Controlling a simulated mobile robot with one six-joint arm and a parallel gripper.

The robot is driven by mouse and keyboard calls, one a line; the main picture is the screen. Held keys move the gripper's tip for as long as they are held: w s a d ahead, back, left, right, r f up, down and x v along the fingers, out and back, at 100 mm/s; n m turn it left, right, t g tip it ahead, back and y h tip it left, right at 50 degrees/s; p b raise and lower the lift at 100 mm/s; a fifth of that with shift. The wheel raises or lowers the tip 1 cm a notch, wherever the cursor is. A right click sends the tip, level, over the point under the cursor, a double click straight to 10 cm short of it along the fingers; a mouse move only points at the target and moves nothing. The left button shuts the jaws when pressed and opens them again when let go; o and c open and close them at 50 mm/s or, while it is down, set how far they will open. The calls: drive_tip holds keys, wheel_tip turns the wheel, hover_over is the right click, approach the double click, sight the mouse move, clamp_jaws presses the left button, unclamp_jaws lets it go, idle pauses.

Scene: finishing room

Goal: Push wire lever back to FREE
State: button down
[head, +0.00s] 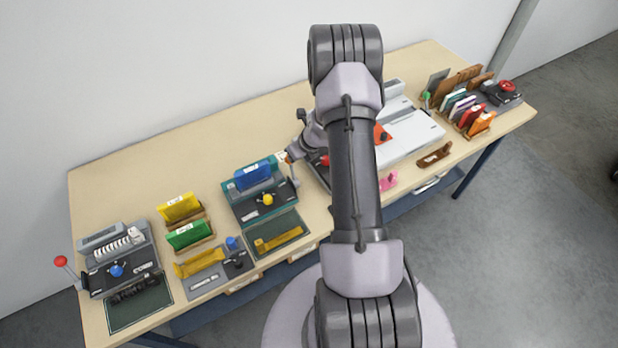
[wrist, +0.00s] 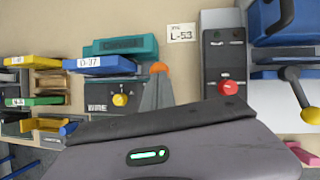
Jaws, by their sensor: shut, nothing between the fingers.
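The teal wire machine (head: 244,185) stands mid-table with a blue book in it, and its dark panel marked WIRE (wrist: 97,107) shows in the wrist view. An orange knob (wrist: 159,68), which appears to top the wire lever, is at the machine's right side. It also shows small in the head view (head: 289,157). My gripper (wrist: 158,82) is shut and empty, its grey fingers right at the knob and overlapping its lower part. I cannot tell whether they touch. The lever's shaft and the FREE mark are not clearly visible.
A grey panel with a red knob (wrist: 228,87) stands close on the right. Beyond it is a machine with a yellow-knobbed handle (wrist: 294,86). Left of the wire machine are yellow and green books (head: 188,236). A binder with a red-balled lever (head: 61,261) is at the far left.

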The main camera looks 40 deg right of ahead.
drive_tip(key=shift+w+d+p, duration=0.15)
drive_tip(key=shift+w+p, duration=0.15)
drive_tip(key=shift+w, duration=0.3)
drive_tip(key=w+p+v, duration=0.1)
drive_tip(key=p+v, duration=0.3)
drive_tip(key=v, duration=0.9)
drive_tip(key=shift+w+d+r, duration=0.2)
drive_tip(key=shift+d+r, duration=0.1)
drive_tip(key=shift+r, duration=0.05)
